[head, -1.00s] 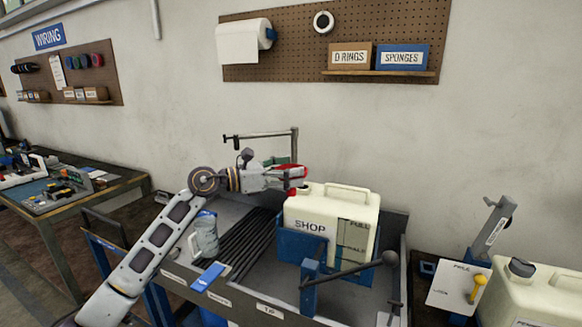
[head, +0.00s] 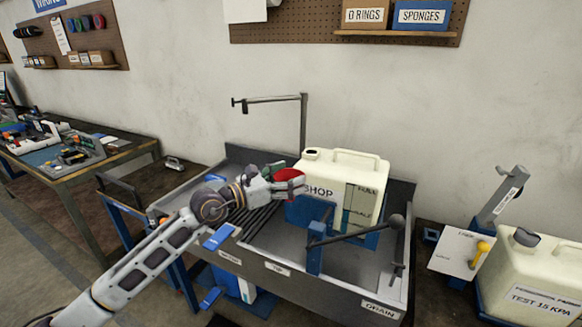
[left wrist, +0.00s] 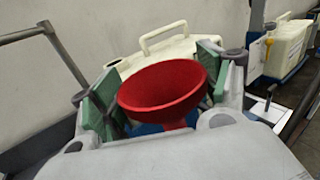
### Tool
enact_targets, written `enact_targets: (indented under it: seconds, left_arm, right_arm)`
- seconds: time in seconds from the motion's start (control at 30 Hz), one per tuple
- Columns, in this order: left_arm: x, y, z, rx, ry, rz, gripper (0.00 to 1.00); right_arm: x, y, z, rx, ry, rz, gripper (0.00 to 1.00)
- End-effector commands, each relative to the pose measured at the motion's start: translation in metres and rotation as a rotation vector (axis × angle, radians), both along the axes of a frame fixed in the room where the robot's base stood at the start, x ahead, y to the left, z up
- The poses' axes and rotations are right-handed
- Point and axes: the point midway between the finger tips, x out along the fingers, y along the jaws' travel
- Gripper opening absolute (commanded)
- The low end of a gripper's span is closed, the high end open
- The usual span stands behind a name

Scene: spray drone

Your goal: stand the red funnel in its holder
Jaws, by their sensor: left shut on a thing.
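The red funnel (head: 290,176) is in my left gripper (head: 284,182), at the left side of the white SHOP jug in the head view. In the left wrist view the funnel (left wrist: 160,86) sits between the green finger pads of the gripper (left wrist: 158,92), wide mouth up and slightly tilted. The gripper is shut on it. The funnel's lower end is mostly hidden by the gripper. I cannot tell for sure which part is the funnel's holder. A grey post with a horizontal arm (head: 304,122) stands behind the tray. My right gripper is not in view.
The SHOP jug (head: 345,168) stands in a blue cradle in the grey tray (head: 270,250). A second white jug (head: 530,285) stands at right. Dark bars lie in the tray's left part.

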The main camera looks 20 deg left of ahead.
Motion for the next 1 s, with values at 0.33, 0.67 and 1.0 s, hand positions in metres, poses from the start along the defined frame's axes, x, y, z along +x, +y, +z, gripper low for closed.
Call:
enact_targets:
  seconds: [0.33,0.67,1.0]
  left_arm:
    - [-0.015,0.005,-0.034,-0.003,0.001,0.077,0.49]
    - [-0.029,0.01,-0.065,-0.004,0.003,0.154,0.49]
    - [-0.045,0.016,-0.102,-0.005,0.002,0.243,0.49]
  right_arm:
    - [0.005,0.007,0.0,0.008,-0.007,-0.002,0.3]
    - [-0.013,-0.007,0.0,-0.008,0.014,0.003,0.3]
    - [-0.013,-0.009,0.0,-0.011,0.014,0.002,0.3]
